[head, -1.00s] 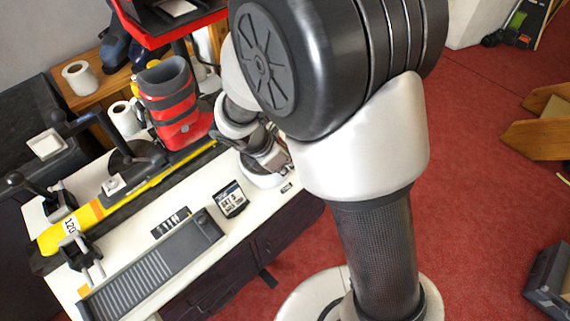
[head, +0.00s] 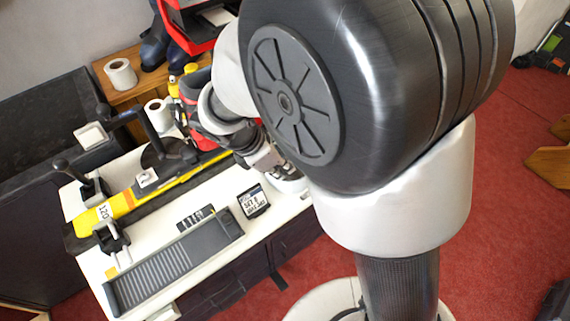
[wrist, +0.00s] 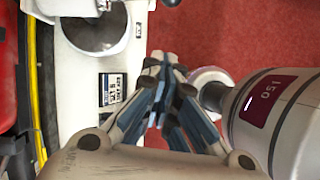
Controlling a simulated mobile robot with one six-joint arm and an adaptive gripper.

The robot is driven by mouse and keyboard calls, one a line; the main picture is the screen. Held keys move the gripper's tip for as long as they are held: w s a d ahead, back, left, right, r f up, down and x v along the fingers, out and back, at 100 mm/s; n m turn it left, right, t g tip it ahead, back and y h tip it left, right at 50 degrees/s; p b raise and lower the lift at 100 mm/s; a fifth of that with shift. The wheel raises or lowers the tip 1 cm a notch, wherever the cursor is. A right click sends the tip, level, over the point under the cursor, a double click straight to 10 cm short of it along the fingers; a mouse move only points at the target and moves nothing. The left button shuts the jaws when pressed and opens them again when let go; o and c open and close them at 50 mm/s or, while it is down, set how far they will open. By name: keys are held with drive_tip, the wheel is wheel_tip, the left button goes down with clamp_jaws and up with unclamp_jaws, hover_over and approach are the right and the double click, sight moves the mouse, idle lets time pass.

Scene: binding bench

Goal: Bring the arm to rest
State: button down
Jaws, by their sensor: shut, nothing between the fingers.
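My gripper (wrist: 166,70) shows in the wrist view with its fingers together and nothing between them. It hangs above the bench's front edge, with red floor beyond it. In the head view my arm crosses the middle and right of the picture. The wrist end of the arm is over the right part of the white bench, and the fingertips are hard to make out there.
The white bench (head: 165,219) carries a yellow ski (head: 125,204) in clamps, a grey ridged tray (head: 170,265) and a small dark display (head: 253,201). A red boot (head: 203,125) stands behind my arm. Paper rolls (head: 120,73) are at the back. Red floor (head: 515,190) is open at right.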

idle(0.4)
drive_tip(key=s+d+r+m+t+y, duration=0.1)
drive_tip(key=s+d+r+m+y, duration=0.1)
drive_tip(key=s+d+r+m, duration=0.4)
drive_tip(key=s+d+r+m+t+y+b, duration=0.1)
drive_tip(key=s+d+r+m+y, duration=0.1)
drive_tip(key=s+d+r+m, duration=0.4)
drive_tip(key=s+r+m, duration=0.1)
drive_tip(key=s+m, duration=0.4)
drive_tip(key=m, duration=0.5)
drive_tip(key=shift+s+r+m+y, duration=0.15)
drive_tip(key=shift+r+m+y, duration=0.1)
drive_tip(key=shift+m+y, duration=0.15)
